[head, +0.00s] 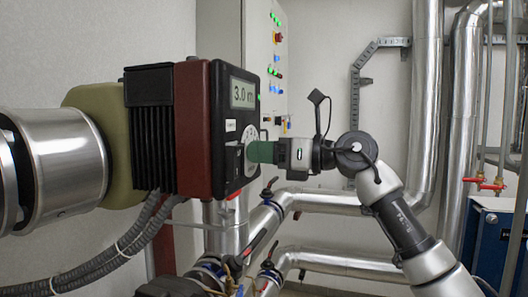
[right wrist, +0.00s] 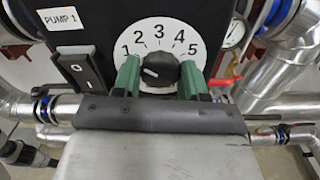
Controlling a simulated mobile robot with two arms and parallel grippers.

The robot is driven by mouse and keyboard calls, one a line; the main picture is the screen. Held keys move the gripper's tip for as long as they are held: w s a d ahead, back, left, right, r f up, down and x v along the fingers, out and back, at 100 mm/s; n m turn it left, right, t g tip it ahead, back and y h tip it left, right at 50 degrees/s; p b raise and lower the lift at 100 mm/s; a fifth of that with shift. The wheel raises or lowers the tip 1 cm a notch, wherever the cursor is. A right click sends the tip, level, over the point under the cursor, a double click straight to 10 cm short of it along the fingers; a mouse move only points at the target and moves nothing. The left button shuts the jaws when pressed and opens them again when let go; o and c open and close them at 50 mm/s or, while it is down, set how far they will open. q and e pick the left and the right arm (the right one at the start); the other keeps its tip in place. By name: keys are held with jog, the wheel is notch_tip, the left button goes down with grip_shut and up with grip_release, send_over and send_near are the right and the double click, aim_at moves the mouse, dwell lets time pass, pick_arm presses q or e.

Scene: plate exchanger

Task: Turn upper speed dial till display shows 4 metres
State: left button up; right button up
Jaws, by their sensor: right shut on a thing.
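The speed dial is a black knob (right wrist: 160,70) on a round white scale (right wrist: 158,33) numbered 1 to 5. A white mark on the knob points to the left. My right gripper (head: 262,152) is at the front of the pump's control box, with its green fingers on either side of the knob in the right wrist view (right wrist: 160,76), shut on it. The display (head: 243,94) reads 3.0 m. In the head view the fingers hide the knob. My left gripper is not in view.
A "PUMP 1" label (right wrist: 62,17) and a black rocker switch (right wrist: 88,69) sit left of the scale. Silver pipes (head: 340,203) with valves run below and behind the box. A wall cabinet (head: 262,60) with lights stands behind.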

jog(key=shift+m+p, duration=0.4)
jog(key=shift+m, duration=2.1)
jog(key=shift+r, duration=0.1)
jog(key=o, duration=0.9)
jog(key=shift+o, duration=0.2)
jog(key=shift+d, duration=0.1)
jog(key=b+v, duration=0.4)
jog(key=v, duration=0.6)
jog(key=shift+d, duration=0.4)
